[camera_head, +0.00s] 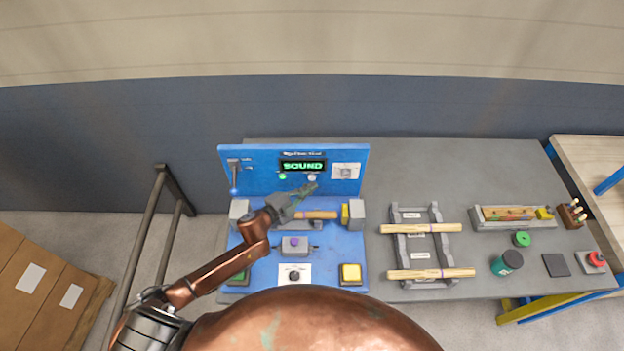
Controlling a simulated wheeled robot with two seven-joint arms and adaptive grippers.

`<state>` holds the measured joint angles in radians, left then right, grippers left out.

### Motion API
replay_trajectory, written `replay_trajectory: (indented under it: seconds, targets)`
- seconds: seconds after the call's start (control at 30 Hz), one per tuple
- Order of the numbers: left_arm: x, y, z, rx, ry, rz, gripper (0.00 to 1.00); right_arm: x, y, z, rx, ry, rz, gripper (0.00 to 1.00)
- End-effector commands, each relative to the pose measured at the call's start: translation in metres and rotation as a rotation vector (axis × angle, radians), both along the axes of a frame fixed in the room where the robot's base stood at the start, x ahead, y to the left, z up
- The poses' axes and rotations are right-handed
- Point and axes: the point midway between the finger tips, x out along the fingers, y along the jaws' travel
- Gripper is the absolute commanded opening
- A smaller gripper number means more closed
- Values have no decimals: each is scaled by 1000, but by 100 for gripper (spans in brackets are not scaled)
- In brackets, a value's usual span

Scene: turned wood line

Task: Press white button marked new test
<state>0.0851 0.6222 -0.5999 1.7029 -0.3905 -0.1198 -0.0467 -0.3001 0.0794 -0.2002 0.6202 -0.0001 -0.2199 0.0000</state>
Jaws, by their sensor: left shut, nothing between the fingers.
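A blue test station (340,241) stands on the grey table, with an upright blue panel at its back. Its display (303,166) reads "SOUND" in green letters. A small green round piece (282,176) and a small pale round piece (311,177) sit under the display. I cannot read any "new test" marking, so I cannot tell surely which piece is the white button. My left gripper (309,188) is shut and empty, its tips just in front of the panel close below the pale piece; contact cannot be told. My right gripper is not in view.
A turned wood piece (318,215) lies between grey blocks behind my left wrist. A lever (234,178), a yellow button (350,273) and a black knob (294,276) are on the station. A rack (399,247) with two wooden pieces stands to the right.

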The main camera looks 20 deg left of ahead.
Motion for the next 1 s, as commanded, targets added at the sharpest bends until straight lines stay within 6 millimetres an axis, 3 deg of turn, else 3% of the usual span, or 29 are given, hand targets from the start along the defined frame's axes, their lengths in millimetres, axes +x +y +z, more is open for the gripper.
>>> replay_trajectory:
  seconds: [1.0]
  targets:
    - [11,3,0,0,0,0,0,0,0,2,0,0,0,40]
